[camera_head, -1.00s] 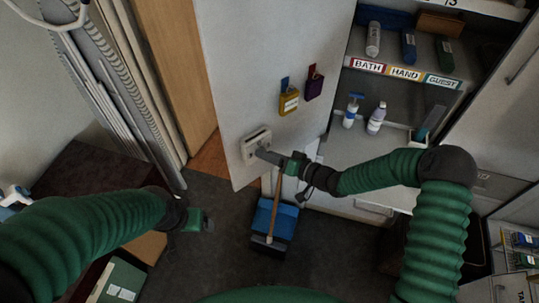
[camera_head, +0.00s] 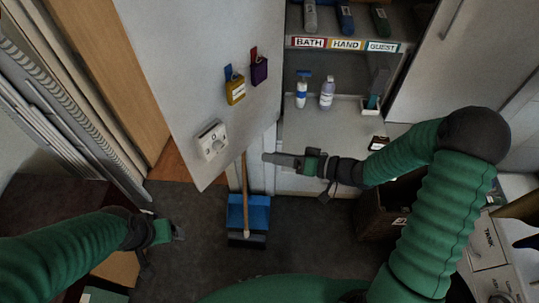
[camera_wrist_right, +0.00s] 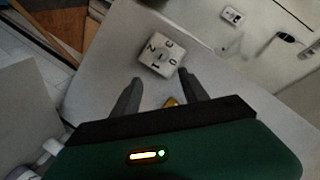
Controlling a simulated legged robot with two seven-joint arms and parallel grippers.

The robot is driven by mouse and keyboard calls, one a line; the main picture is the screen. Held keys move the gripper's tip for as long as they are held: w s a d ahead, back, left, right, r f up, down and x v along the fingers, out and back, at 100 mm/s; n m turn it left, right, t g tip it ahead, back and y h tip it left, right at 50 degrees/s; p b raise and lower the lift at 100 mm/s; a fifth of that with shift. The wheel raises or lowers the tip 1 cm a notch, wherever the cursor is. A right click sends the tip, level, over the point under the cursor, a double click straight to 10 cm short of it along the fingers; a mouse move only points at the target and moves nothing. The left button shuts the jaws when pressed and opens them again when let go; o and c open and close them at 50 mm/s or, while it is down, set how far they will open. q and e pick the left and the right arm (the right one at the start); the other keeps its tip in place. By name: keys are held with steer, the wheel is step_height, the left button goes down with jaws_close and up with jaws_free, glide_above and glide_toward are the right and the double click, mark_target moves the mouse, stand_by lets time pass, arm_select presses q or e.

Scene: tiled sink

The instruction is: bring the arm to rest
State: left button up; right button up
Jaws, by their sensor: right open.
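My right gripper (camera_head: 268,158) is open and empty in the head view. It is held out in front of the open cabinet, to the right of the white door panel (camera_head: 190,60). In the right wrist view its two fingers (camera_wrist_right: 158,88) stand apart with nothing between them. A white dial box (camera_head: 212,140) on the panel is left of the gripper and clear of it; it also shows beyond the fingers in the right wrist view (camera_wrist_right: 160,54). My left gripper (camera_head: 176,233) is low at the left over the dark floor; its finger opening is too small to tell.
A yellow padlock-like tag (camera_head: 235,91) and a purple one (camera_head: 259,70) hang on the panel. A blue dustpan (camera_head: 257,214) stands below the right gripper. Cabinet shelves hold bottles (camera_head: 327,94). A dark bin (camera_head: 383,211) stands near my right arm.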

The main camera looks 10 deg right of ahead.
steer(key=s+d+f+g+h+b, duration=0.2)
steer(key=d+f+h, duration=0.3)
steer(key=d+h, duration=0.45)
steer(key=s+a+m+g+h, duration=0.1)
steer(key=s+a+g, duration=0.3)
steer(key=s, duration=0.9)
steer(key=shift+s+r+g+h+b, duration=0.2)
steer(key=shift+g+h+b, duration=0.15)
steer(key=shift+h, duration=0.5)
steer(key=shift+w+d, duration=0.1)
